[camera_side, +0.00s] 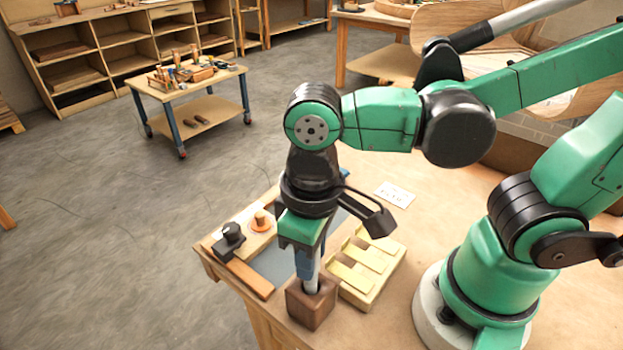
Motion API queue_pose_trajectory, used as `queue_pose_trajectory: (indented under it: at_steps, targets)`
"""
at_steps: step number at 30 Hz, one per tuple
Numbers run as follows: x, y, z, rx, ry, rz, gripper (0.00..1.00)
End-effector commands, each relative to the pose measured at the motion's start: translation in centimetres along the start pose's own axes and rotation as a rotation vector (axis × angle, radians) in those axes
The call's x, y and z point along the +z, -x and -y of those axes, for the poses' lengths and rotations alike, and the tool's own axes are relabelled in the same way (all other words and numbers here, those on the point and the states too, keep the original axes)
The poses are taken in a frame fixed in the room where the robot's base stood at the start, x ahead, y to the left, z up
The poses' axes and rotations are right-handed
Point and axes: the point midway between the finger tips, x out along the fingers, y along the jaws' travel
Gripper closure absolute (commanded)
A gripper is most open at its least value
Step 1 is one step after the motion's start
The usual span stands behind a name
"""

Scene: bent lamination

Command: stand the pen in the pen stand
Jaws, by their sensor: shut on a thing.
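The pen stand (312,306) is a dark brown wooden block near the front edge of the bench. The pen (312,284) is a pale grey rod, upright or nearly so, and its upper part is hidden by my gripper. My gripper (307,262) points down just above the stand and is shut on the pen. The pen's lower end meets the dark opening in the stand's top and appears to be inside it. How deep it sits cannot be told.
A pale yellow slotted block (365,268) stands close to the right of the pen stand. To the left are a black-knobbed tool (229,239), an orange round piece (262,221) and a wooden strip (250,279). A white card (395,194) lies farther back on the bench.

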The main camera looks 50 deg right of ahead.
Motion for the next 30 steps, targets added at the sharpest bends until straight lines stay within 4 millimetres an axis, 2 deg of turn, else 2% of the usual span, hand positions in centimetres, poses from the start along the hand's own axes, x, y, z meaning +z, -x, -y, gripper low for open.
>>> queue_pose_trajectory:
  at_steps: [13,14,17,18,24,26,30]
  targets:
    - [0.00,-0.36,0.00,0.000,0.000,0.000,1.00]
    - [0.00,-0.37,0.00,0.000,0.000,0.000,0.70]
    - [0.01,-0.36,0.00,0.000,0.000,0.000,0.41]
    - [0.01,-0.36,0.00,0.000,0.000,0.000,0.36]
    - [0.01,-0.36,0.00,0.000,0.000,0.000,0.36]
    - [0.01,-0.36,0.00,0.000,0.000,0.000,0.25]
    - [0.01,-0.36,0.00,0.000,0.000,0.000,0.25]
